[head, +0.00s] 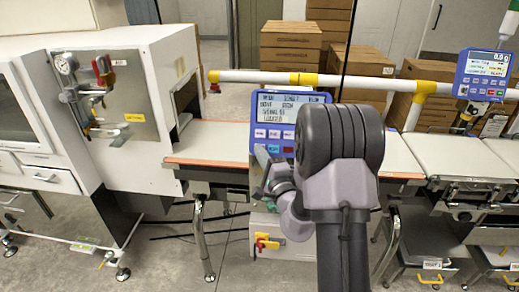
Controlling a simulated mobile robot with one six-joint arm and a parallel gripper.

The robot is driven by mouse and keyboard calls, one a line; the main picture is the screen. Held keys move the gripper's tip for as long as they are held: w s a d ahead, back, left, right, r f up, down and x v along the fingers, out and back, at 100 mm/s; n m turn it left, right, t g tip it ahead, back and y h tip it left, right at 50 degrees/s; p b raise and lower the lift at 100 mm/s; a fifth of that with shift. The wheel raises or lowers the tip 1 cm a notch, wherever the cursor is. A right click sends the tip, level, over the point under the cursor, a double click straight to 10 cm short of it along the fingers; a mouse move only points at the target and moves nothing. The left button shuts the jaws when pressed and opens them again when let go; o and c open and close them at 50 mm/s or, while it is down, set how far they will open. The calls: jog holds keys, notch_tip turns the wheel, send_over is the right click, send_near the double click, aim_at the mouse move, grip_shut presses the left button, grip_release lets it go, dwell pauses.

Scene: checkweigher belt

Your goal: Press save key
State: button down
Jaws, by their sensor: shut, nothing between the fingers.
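A blue control panel (243,135) stands at the belt in the middle of the head view. It has a lit text display (285,111) and rows of small keys (274,134) below it, white in the upper row, with a blue and a red one lower down. The key labels are too small to read, so I cannot tell which is the save key. My arm hides the panel's right side.
A white cabinet machine (130,100) stands at the left. A white and yellow rail (260,77) runs behind the belt (210,140). A second blue panel (485,75) stands at the right. Cardboard boxes (290,52) are stacked behind.

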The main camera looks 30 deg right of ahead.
jog(key=shift+s+a+r, duration=0.4)
jog(key=shift+s, duration=0.25)
jog(key=shift+s+a+r, duration=0.35)
jog(key=shift+s+a, duration=0.1)
jog(key=shift+s, duration=0.15)
jog(key=shift+s+a+r, duration=0.4)
jog(key=shift+s, duration=0.25)
jog(key=s+a+r+p, duration=0.1)
jog(key=p, duration=0.1)
jog(key=s+a+p, duration=0.1)
jog(key=s, duration=0.1)
jog(key=s+a+r+p, duration=0.1)
jog(key=p, duration=0.1)
jog(key=shift+s+r+p, duration=0.2)
jog(key=shift+r+p, duration=0.15)
